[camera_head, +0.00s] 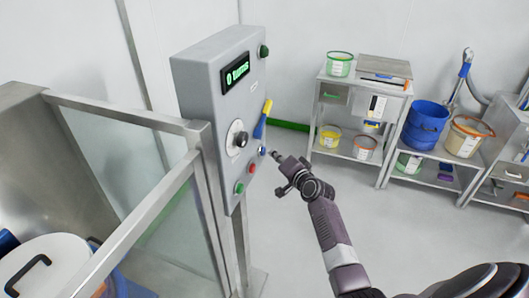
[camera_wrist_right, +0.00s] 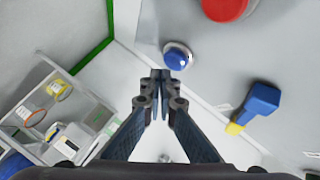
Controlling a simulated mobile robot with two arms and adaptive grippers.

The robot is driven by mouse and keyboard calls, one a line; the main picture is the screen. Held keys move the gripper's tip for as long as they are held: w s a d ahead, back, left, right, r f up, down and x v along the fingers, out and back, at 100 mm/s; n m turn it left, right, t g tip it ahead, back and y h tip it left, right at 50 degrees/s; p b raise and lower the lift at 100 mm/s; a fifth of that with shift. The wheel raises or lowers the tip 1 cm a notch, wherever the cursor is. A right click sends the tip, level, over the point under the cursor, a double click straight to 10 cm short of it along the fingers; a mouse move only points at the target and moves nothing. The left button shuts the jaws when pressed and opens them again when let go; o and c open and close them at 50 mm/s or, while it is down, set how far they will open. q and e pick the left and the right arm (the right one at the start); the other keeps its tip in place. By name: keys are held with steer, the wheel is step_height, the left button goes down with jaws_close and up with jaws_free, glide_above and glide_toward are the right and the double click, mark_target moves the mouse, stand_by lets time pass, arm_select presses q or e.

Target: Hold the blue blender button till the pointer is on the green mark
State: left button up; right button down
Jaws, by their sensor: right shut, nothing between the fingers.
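The blue button (camera_head: 262,151) is low on the right edge of the grey control box (camera_head: 205,105). In the right wrist view the blue button (camera_wrist_right: 177,57) sits in a pale ring just beyond my fingertips. My right gripper (camera_head: 275,154) is shut and empty, pointing at the button with a small gap that looks unclosed. Its fingertips also show in the wrist view (camera_wrist_right: 160,76). A white dial with a black knob (camera_head: 240,139) is on the box; I cannot make out a pointer or green mark. The display (camera_head: 236,73) reads "0 turns". My left gripper is out of view.
A red button (camera_head: 252,168) and a green button (camera_head: 239,187) sit below the blue one. A blue handle with a yellow end (camera_head: 263,119) juts out above it. Metal railing (camera_head: 130,115) stands left. Shelves with buckets (camera_head: 355,110) stand behind; floor between is clear.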

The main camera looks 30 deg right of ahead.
steer(key=shift+s+d, duration=1.65)
steer(key=shift+s, duration=0.25)
steer(key=s+a+f+n+g, duration=0.25)
steer(key=s+f, duration=0.35)
steer(key=f, duration=0.6)
steer(key=s+a+f+n+g, duration=0.2)
steer(key=s+a+f, duration=0.2)
steer(key=s+f, duration=0.5)
steer(key=s+a+f+n+g, duration=0.2)
steer(key=s+a+f+g, duration=0.15)
steer(key=f, duration=1.05)
steer(key=s+a+f+n+g, duration=0.2)
steer(key=s+f, duration=0.4)
steer(key=s, duration=0.7)
steer(key=s+a+f+n+g, duration=0.2)
steer(key=s+a+f, duration=0.3)
steer(key=s, duration=0.9)
steer(key=s+a+f+n+g+y, duration=0.1)
steer(key=s+f, duration=0.5)
steer(key=s, duration=0.7)
steer(key=a+n+g, duration=0.1)
steer(key=a+n, duration=0.1)
steer(key=n, duration=0.1)
steer(key=shift+s+a+f, duration=0.15)
steer(key=shift+s+f, duration=0.05)
steer(key=shift+f, duration=0.15)
steer(key=shift+w, duration=0.1)
